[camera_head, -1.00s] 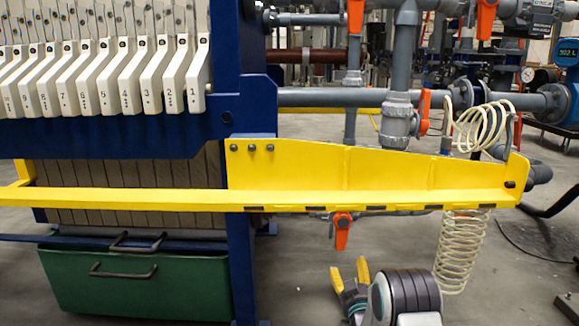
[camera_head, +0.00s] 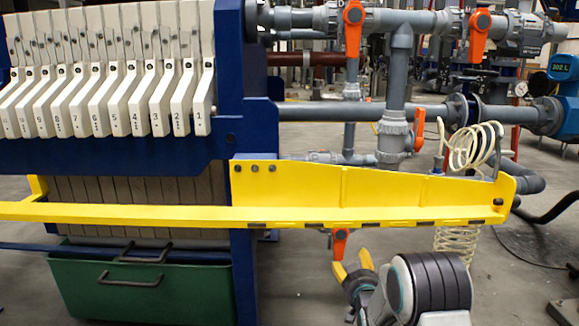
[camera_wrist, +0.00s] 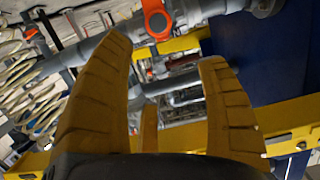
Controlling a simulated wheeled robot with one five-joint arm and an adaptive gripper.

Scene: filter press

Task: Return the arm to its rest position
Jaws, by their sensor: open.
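My gripper (camera_head: 352,266) is low in the head view, in front of and below the yellow beam of the press. Its yellow fingers are spread and nothing is between them. In the wrist view my gripper (camera_wrist: 170,85) also shows open and empty, with pipes and a yellow beam beyond the fingertips. My folded grey arm shows to the right of the gripper in the head view; its lower part is cut off by the frame edge.
The yellow beam (camera_head: 400,200) crosses above my gripper. White numbered plate handles (camera_head: 160,100) and a green bin (camera_head: 145,290) are at left. Grey pipes with orange valves (camera_head: 480,30) stand behind, and a coiled cream hose (camera_head: 470,148) hangs at right. Bare floor (camera_head: 530,295) lies at lower right.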

